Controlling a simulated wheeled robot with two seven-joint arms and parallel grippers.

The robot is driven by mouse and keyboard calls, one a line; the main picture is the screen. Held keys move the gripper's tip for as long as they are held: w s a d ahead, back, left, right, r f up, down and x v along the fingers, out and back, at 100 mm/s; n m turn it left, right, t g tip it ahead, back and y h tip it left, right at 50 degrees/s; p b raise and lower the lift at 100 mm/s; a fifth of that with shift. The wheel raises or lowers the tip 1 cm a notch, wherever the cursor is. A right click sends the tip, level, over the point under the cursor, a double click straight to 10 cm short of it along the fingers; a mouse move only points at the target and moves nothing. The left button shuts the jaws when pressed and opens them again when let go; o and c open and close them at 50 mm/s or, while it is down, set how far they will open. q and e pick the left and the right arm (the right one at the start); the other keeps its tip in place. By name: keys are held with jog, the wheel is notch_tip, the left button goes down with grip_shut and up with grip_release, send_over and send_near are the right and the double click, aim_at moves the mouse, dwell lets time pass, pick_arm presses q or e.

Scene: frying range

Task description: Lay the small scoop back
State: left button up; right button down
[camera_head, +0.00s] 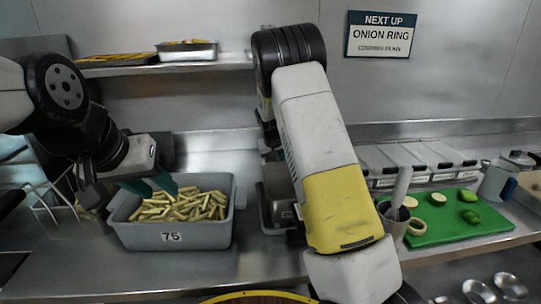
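I cannot pick out the small scoop for certain. My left gripper (151,187) hangs over the left part of a grey tub (180,236) of cut fries. Its two teal fingertips look apart, with nothing seen between them. My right arm rises across the middle and bends down behind itself; its gripper is hidden.
A green board (455,231) with cut vegetables lies at the right. Lidded containers (415,160) line the back wall. Wire baskets (50,205) are at the left. A shelf (160,66) above carries trays. Bare steel counter shows in front of the tub.

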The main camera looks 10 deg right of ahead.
jog(key=shift+f, duration=0.45)
dwell(0.6)
jog(key=c, duration=1.1)
grip_release()
jog(key=shift+c, duration=0.2)
jog(key=shift+r, duration=0.1)
